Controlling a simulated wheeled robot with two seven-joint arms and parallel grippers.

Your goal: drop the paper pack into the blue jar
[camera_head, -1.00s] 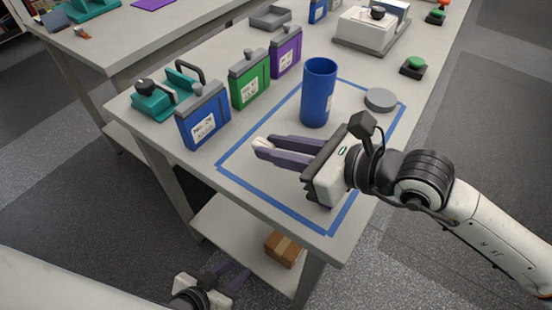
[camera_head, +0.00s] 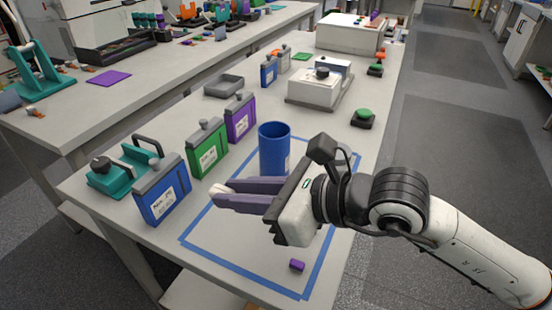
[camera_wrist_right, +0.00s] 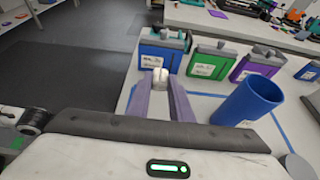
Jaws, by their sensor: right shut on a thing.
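The blue jar (camera_head: 274,148) stands upright and open-topped inside a blue tape outline on the table. It also shows at the right of the right wrist view (camera_wrist_right: 246,104). My right gripper (camera_head: 222,194) reaches in from the right, its purple fingers in front of the jar and pointing left. In the right wrist view, the fingers are shut on a small whitish paper pack (camera_wrist_right: 160,78) at their tips, which also shows in the head view (camera_head: 218,188). The pack is apart from the jar, to its left and nearer me. My left gripper is not in view.
Blue (camera_head: 163,196), green (camera_head: 207,150) and purple (camera_head: 240,119) labelled containers stand in a row left of the jar. A grey lid (camera_head: 344,156) is partly hidden behind my right wrist. A small purple block (camera_head: 297,265) lies near the table's front edge.

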